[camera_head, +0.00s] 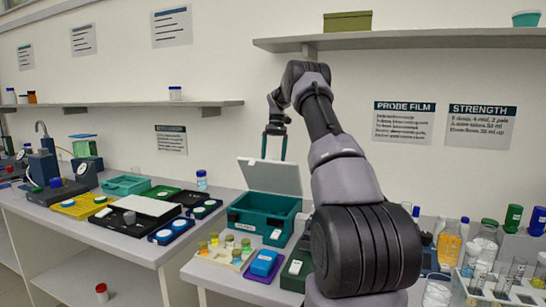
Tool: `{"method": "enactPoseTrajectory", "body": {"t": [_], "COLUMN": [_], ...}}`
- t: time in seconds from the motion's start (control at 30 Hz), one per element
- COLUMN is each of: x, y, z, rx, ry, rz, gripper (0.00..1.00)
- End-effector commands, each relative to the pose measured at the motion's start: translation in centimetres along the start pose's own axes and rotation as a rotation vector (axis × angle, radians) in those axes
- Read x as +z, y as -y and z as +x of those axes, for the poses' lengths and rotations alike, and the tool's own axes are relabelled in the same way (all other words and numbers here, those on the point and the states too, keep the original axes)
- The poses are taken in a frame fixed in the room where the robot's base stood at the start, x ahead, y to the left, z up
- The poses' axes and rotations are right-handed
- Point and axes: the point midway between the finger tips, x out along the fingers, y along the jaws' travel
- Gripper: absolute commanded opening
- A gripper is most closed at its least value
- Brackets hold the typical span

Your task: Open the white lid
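The white lid (269,177) is a flat panel on a teal box (257,222). It is raised and tilted up toward the wall, and the inside of the box shows. My gripper (274,158) is above the lid's upper edge, with its two fingers apart and nothing seen between them. Whether a fingertip touches the lid cannot be told. A white label is on the box's front.
A rack of small vials (225,250) and a blue box (263,263) stand in front of the teal box. Coloured trays (81,206) and a white slab (147,205) lie to the left. Bottles (450,245) crowd the right. A shelf (400,40) hangs above.

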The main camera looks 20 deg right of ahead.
Motion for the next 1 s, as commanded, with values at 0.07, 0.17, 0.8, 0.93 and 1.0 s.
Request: {"method": "enactPoseTrajectory", "body": {"t": [0.07, 0.17, 0.8, 0.93, 1.0], "x": [0.2, 0.2, -0.1, -0.1, -0.1], "y": [-0.5, -0.4, -0.2, -0.1, 0.0], "z": [-0.3, -0.3, -6.5, -7.3, -7.5], "rx": [0.006, 0.006, 0.005, 0.003, 0.001], "ry": [-0.003, -0.003, -0.003, -0.002, -0.003], "rz": [0.005, 0.005, 0.003, 0.001, 0.001], "gripper": [0.78, 0.78, 0.78, 0.78, 0.78]}}
